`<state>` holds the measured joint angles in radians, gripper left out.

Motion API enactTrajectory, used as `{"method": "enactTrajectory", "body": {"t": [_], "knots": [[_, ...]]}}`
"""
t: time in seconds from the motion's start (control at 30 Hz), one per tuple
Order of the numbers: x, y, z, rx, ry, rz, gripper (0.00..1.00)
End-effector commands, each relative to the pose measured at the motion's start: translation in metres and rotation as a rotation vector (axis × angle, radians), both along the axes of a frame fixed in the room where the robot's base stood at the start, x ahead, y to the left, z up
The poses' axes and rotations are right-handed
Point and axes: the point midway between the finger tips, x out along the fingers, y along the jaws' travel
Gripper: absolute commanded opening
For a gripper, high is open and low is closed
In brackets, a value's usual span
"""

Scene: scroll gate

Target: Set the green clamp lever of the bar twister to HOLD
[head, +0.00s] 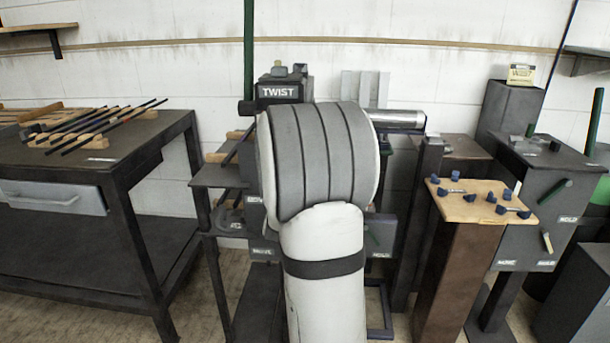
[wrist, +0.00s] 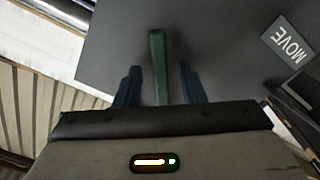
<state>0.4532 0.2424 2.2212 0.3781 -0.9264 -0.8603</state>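The bar twister (head: 279,90), with a TWIST sign on top, stands in the middle of the head view, largely hidden behind my arm. In the wrist view the green clamp lever (wrist: 158,50) stands out against a dark grey panel (wrist: 215,45). My gripper (wrist: 159,68) is open, with one dark blue finger on each side of the lever. A gap shows between the lever and each finger. A MOVE label (wrist: 287,40) is on the panel to the right. A HOLD label (head: 380,254) shows right of my arm in the head view. My gripper is hidden there.
A dark workbench (head: 75,165) with several rods stands at left. A wooden-topped pedestal (head: 470,210) with small blue pieces stands at right. Behind it is a grey cabinet (head: 520,240) with another green handle (head: 553,193) and a pale lever (head: 546,242).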

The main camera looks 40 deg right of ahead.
Motion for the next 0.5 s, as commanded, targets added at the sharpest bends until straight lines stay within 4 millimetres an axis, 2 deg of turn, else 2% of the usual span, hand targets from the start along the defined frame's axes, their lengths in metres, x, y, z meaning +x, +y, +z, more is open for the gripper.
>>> {"method": "enactTrajectory", "body": {"t": [0.17, 0.5], "knots": [[-0.003, 0.004, 0.001, 0.000, -0.002, 0.001, 0.36], [-0.043, 0.041, 0.001, 0.000, 0.000, 0.002, 0.36]]}}
